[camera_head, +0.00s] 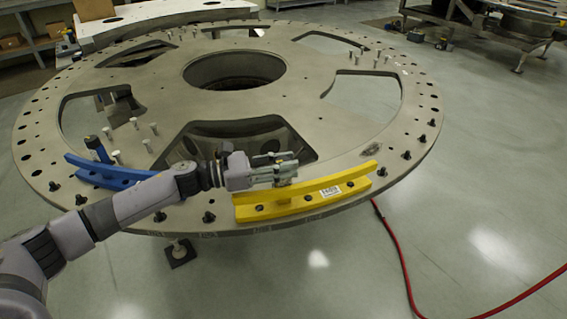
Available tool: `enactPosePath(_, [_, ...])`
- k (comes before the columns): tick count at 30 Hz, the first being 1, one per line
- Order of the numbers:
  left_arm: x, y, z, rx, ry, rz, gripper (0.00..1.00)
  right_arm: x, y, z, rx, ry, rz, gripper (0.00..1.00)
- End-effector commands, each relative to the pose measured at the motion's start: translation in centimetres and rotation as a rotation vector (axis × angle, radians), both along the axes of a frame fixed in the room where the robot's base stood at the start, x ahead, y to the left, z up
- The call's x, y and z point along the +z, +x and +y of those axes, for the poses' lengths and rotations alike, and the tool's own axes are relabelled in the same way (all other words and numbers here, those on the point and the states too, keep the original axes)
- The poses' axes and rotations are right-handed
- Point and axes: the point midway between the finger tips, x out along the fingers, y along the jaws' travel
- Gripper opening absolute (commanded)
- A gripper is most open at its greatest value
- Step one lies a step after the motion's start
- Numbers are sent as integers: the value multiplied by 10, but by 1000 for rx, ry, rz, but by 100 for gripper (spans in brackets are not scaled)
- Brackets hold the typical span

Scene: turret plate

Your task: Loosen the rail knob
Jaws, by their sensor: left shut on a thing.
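My left gripper (288,165) reaches in from the left and is shut at the middle of the yellow rail (346,187). The rail knob is between its fingers and mostly hidden by them; I cannot make out its shape. The yellow rail lies along the near edge of the large round metal turret plate (150,83), with a white label on its front. My right gripper is not in view.
A blue rail (118,176) with an upright dark blue handle (97,149) sits on the plate's left near edge. Bolts and pegs stick up around the plate. A red hose (402,262) lies on the floor at the right. Workbenches stand behind.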

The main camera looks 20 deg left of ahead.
Motion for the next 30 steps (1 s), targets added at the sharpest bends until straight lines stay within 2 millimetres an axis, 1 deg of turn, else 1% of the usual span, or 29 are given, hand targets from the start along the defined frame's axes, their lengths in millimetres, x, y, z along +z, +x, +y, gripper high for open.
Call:
enactPosePath(1, [0, 0, 0, 0, 0, 1, 2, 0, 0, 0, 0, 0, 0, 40])
enactPosePath(2, [0, 0, 0, 0, 0, 1, 30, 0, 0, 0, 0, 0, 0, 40])
enactPosePath(11, [0, 0, 0, 0, 0, 0, 50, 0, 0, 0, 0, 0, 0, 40])
enactPosePath(19, [0, 0, 0, 0, 0, 0, 51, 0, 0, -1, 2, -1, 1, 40])
enactPosePath(22, [0, -2, 4, 1, 1, 1, 51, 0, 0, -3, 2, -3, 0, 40])
enactPosePath(26, [-2, -9, 17, 2, 2, 2, 51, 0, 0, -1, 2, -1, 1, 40])
enactPosePath(30, [-2, -24, 42, 3, 3, 5, 51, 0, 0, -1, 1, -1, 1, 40])
